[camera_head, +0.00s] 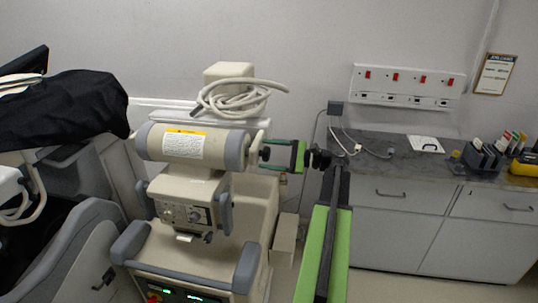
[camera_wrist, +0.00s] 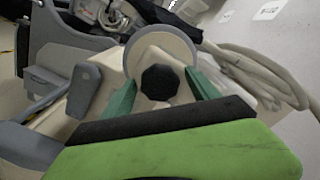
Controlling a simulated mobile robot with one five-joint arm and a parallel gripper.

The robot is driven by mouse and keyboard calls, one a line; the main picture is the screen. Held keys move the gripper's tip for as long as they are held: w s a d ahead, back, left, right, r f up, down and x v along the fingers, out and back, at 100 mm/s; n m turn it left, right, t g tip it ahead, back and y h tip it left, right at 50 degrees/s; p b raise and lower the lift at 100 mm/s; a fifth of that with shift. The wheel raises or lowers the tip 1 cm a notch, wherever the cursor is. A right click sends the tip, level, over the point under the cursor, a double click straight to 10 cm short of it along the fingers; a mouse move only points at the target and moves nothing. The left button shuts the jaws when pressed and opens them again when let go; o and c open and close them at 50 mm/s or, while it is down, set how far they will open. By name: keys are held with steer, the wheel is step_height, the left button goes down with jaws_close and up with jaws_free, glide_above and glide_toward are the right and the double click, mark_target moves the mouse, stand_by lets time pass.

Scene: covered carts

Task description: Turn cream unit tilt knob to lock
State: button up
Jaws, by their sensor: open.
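The cream unit (camera_head: 200,147) has a horizontal cylindrical head with grey end bands and a yellow-topped label. Its dark tilt knob (camera_head: 265,153) sticks out from the head's right end. In the wrist view the knob (camera_wrist: 159,82) is a black faceted disc in front of a round cream plate (camera_wrist: 165,45). My gripper (camera_head: 284,154) is at the right of the head, pointing left at the knob. In the wrist view its green fingers (camera_wrist: 160,93) are open, one on each side of the knob. I cannot tell whether they touch it.
A coiled cream cable (camera_head: 238,97) lies on top of the unit. A black-draped cart (camera_head: 75,108) stands at the left. A grey counter (camera_head: 400,160) with cabinets runs along the right wall, below a socket panel (camera_head: 408,87). Some floor shows between unit and cabinets.

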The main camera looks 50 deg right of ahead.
steer(key=v, duration=1.7)
steer(key=shift+s, duration=0.2)
